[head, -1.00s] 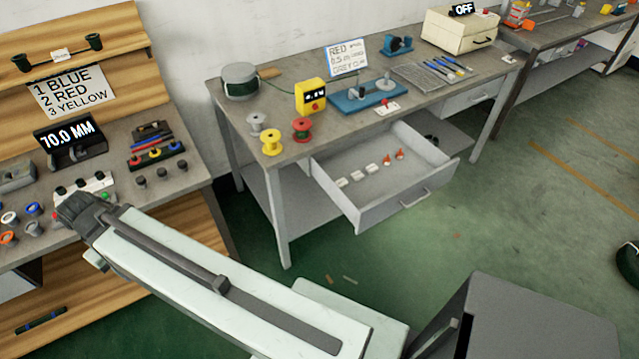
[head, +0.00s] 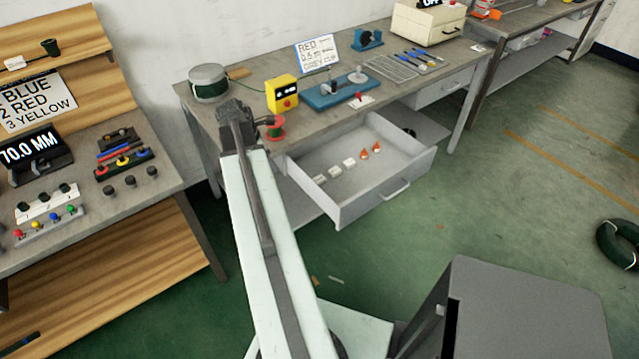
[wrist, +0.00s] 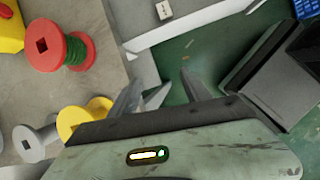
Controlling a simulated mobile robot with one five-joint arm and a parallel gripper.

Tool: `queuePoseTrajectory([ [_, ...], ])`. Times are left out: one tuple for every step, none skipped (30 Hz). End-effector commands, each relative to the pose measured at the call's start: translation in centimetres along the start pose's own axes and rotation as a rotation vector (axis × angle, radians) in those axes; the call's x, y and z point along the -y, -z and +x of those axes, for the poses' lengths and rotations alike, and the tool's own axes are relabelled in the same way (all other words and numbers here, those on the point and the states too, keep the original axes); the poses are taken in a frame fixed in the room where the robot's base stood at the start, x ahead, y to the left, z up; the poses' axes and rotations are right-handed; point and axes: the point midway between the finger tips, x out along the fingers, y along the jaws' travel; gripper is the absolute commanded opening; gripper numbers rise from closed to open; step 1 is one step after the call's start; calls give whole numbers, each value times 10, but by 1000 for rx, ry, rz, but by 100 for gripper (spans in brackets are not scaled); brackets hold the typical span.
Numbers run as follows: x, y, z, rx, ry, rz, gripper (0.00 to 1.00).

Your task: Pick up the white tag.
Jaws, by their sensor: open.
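Several small white pieces lie in a row in the open drawer (head: 345,205); I cannot tell for sure which one is the white tag. One white piece (head: 348,163) lies near the middle of the drawer, beside two orange pieces (head: 370,151). A white piece with a dark mark (wrist: 165,10) shows at the top of the wrist view, beyond the fingertips. My gripper (wrist: 160,80) is open and empty, with its fingers apart beside the drawer wall (wrist: 190,28). In the head view the gripper is small and dark at the arm's end, near the red spool (head: 274,128).
Red (wrist: 60,52), yellow (wrist: 85,118) and grey (wrist: 35,143) spools stand on the bench close to the gripper's left. A yellow device (head: 283,94) and blue fixture (head: 340,92) stand behind. Another small white piece (head: 14,63) is on the left shelf. The floor before the drawer is mostly clear.

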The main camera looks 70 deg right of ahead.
Motion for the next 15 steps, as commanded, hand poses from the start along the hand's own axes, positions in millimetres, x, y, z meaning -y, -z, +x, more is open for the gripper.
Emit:
queuePoseTrajectory([
  [6, -40, 19, 25, 19, -42, 56],
  [10, -49, 42, 30, 24, -66, 56],
  [15, -59, 67, 30, 28, -86, 56],
  [19, -69, 80, 30, 31, -102, 56],
  [23, -78, 91, 31, 35, -116, 56],
  [27, -89, 103, 32, 39, -132, 56],
  [30, -96, 110, 33, 42, -144, 56],
  [31, -96, 115, 30, 40, -146, 56],
  [32, -96, 120, 26, 38, -147, 56],
  [32, -97, 123, 24, 37, -147, 56],
  [33, -98, 125, 23, 36, -147, 56],
  [33, -99, 126, 22, 35, -147, 56],
  [33, -99, 126, 21, 35, -147, 56],
  [33, -100, 126, 20, 35, -147, 56],
  [33, -100, 126, 20, 34, -147, 56],
])
